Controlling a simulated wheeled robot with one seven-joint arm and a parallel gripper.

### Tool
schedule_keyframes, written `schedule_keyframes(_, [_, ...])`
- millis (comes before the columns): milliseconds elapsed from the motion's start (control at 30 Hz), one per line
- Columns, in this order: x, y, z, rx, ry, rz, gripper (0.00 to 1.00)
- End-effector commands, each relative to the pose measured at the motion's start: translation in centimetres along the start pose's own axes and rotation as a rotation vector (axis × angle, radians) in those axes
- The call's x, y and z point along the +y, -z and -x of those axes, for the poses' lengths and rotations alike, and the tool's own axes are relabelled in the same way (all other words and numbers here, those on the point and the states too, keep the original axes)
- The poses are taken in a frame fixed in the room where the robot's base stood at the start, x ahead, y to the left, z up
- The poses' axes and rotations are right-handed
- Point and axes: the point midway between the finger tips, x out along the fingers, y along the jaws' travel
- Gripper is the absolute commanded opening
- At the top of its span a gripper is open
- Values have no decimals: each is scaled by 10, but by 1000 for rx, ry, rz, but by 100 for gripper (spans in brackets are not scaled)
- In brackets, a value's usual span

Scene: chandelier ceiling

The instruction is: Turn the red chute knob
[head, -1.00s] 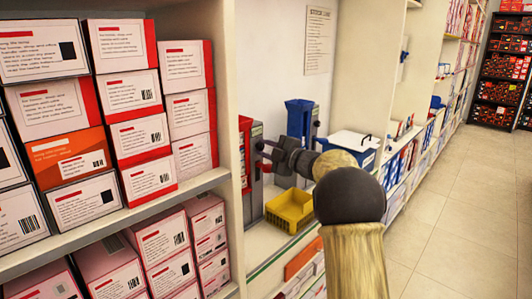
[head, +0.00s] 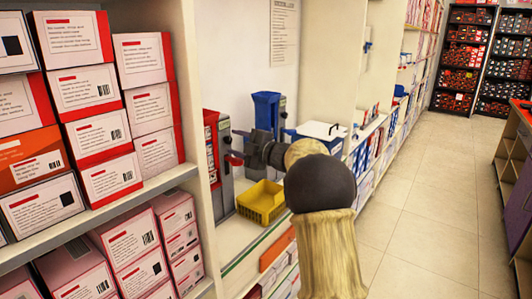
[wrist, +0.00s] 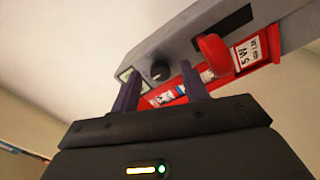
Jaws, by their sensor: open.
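The red chute dispenser (head: 211,140) stands on the shelf, with a grey front panel (head: 225,150). In the wrist view its grey panel (wrist: 205,32) carries a dark round knob (wrist: 160,70), and a curved red part (wrist: 212,48) sticks out to the right of the knob. My gripper (head: 233,147) is in front of the dispenser's grey panel, jaws apart. In the wrist view the two dark purple fingers of my gripper (wrist: 160,92) show on either side of the knob, with nothing held. I cannot tell whether a finger touches it. The knob is not clear in the head view.
A yellow bin (head: 262,203) sits below my gripper. A blue dispenser (head: 265,112) stands behind it to the right, beside a white-lidded blue box (head: 320,131). Shelves of boxes (head: 95,91) fill the left. Open tiled floor (head: 425,190) lies to the right.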

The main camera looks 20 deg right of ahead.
Motion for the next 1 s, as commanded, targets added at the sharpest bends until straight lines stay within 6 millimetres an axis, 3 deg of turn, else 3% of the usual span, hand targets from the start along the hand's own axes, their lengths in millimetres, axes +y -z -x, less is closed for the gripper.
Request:
schedule_keyframes(700, [0, -1, 140, -5, 0, 0, 45])
schedule_keyframes(1000, [-1, -1, 159, -2, 1, -1, 45])
